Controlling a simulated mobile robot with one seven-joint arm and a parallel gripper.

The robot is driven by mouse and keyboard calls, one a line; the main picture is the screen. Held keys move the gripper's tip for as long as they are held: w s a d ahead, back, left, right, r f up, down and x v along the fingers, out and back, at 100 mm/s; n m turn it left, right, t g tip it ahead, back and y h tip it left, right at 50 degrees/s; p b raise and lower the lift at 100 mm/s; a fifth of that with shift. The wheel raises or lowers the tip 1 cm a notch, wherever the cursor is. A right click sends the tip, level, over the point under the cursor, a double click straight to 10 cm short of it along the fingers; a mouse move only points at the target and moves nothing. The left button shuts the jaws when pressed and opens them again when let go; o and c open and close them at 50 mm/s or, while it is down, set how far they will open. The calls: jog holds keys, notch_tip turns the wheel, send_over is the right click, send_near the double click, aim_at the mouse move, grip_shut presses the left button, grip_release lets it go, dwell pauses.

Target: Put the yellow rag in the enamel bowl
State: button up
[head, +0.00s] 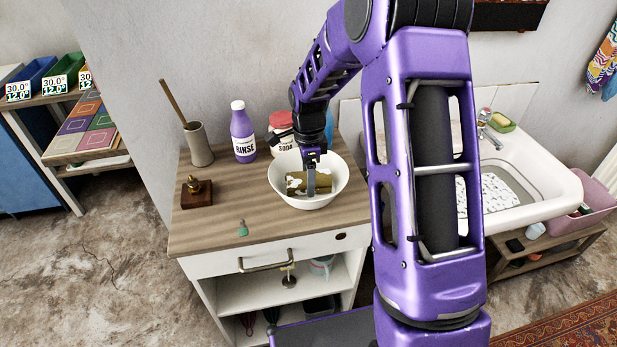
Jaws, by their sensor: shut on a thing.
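The white enamel bowl (282,199) stands on the wooden counter top. The rag (296,187), dull yellow-olive with white patches, shows within the bowl's rim. My gripper (311,187) points down over the bowl and is shut on the rag. One finger shows in front of the rag; the other is hidden. I cannot tell whether the rag touches the bowl's bottom.
Behind the bowl stand a purple RINSE bottle (243,135) and a red-lidded SODA jar (281,125). A beige holder (199,146) with a stick, a brass-topped wooden block (197,191) and a small green item (242,228) are left. A white sink (545,190) is right.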

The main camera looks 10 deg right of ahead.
jog(key=o, duration=1.4)
jog(key=shift+f, duration=0.15)
notch_tip(320, 180, up, 12)
jog(key=p, duration=0.1)
jog(key=shift+r, duration=0.2)
